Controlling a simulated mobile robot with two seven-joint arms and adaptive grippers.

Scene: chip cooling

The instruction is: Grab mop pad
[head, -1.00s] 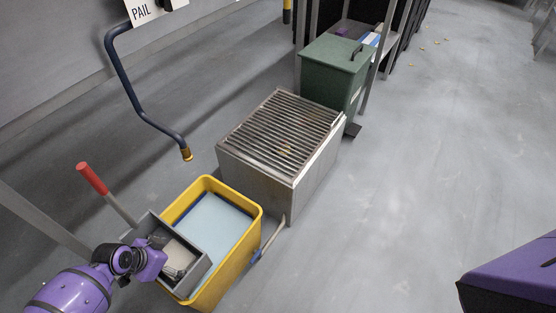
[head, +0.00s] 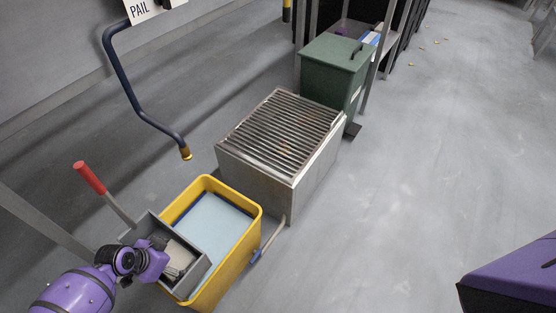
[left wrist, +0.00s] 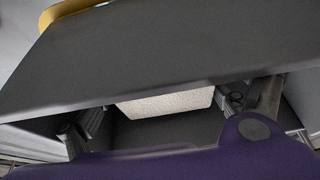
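The mop pad is a pale, rough-textured block (left wrist: 165,103) low inside a grey bin, seen between my left gripper's fingers. In the head view the pad (head: 183,252) shows partly, beside my purple left wrist. My left gripper (left wrist: 165,115) reaches down into the bin with its fingers apart, one on each side of the pad. A gap shows at the left finger; the right finger is close to the pad, and contact cannot be told. The grey bin (head: 203,273) sits at the left side of a yellow bucket (head: 258,222). My right gripper is not in view.
The yellow bucket holds pale blue water. A red-handled mop wringer lever (head: 90,178) rises at left. A metal grated box (head: 315,170) and a green lidded bin (head: 330,75) stand behind. A bent dark blue pipe (head: 125,90) hangs at upper left.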

